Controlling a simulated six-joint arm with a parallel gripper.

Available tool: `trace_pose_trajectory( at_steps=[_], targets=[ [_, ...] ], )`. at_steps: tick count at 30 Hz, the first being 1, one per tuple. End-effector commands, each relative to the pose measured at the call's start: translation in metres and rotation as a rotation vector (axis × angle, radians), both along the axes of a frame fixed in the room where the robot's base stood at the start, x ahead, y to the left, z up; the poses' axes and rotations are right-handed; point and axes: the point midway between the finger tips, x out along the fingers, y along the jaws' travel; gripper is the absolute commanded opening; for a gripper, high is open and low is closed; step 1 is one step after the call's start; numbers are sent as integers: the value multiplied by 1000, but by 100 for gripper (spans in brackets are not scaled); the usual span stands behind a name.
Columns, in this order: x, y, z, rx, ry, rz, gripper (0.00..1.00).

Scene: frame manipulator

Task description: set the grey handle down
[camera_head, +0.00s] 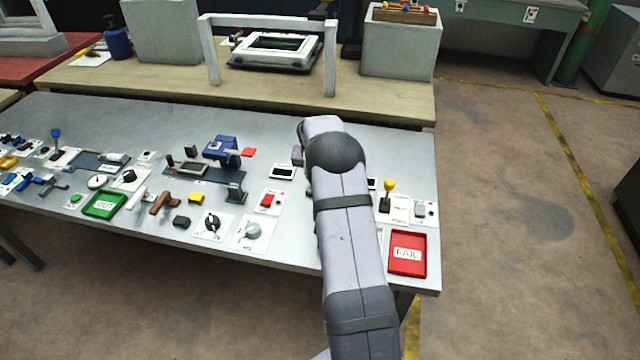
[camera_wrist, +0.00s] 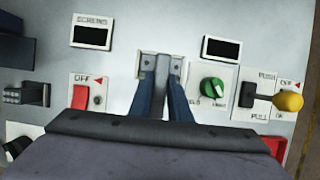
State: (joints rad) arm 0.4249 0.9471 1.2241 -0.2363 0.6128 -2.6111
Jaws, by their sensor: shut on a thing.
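My gripper (camera_wrist: 164,86) shows in the wrist view as two blue fingers reaching up the middle of the picture. It is shut on the grey handle (camera_wrist: 162,72), a narrow grey-brown upright bar between the fingers. Light grey metal plates (camera_wrist: 148,62) show at both sides of its far end, over the panel. I cannot tell whether the handle touches the panel. In the head view my arm hides the gripper and the handle.
In the wrist view a red OFF switch (camera_wrist: 80,97) is left of the fingers; a green knob (camera_wrist: 212,86) and a yellow-tipped lever (camera_wrist: 288,101) are right. In the head view, a red FAIL tray (camera_head: 408,270) and green OUT tray (camera_head: 104,213) lie on the metal table (camera_head: 290,133).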

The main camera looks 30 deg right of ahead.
Motion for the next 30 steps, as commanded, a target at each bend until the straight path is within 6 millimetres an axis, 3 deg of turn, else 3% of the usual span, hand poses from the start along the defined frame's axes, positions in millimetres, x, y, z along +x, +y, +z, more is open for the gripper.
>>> trace_pose_trajectory(
  at_steps=[9,21,22,24,30],
  targets=[
    [0,0,-31,1,1,0,0],
    [0,0,-36,0,0,0,0],
    [0,0,-35,1,1,0,24],
    [0,0,-35,1,1,0,36],
    [0,0,-35,1,1,0,36]
  ],
)
